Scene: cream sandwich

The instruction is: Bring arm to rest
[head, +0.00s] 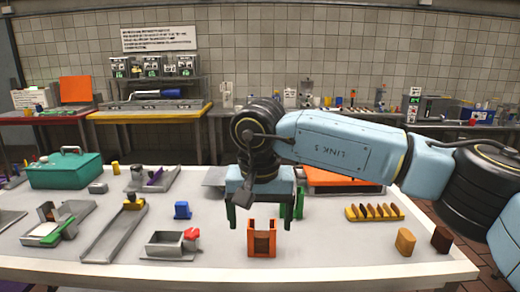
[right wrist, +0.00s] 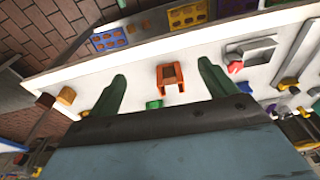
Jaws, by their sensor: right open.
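My right arm (head: 335,149) comes in from the right in the head view and reaches over the white table (head: 350,262). Its gripper (head: 262,208) points down with two green fingers spread apart. An orange U-shaped holder (head: 262,239) stands at the table's front, below and in front of the fingers. In the right wrist view the open gripper (right wrist: 160,90) shows the same orange holder (right wrist: 171,77) beyond and between its fingertips, with nothing held. My left gripper is in neither view.
A teal toolbox (head: 65,170), metal trays (head: 112,235) and a blue block (head: 182,210) lie to the left. A slotted yellow rack (head: 374,212), an orange-yellow block (head: 405,241) and a brown block (head: 441,239) are on the right. Benches line the tiled wall.

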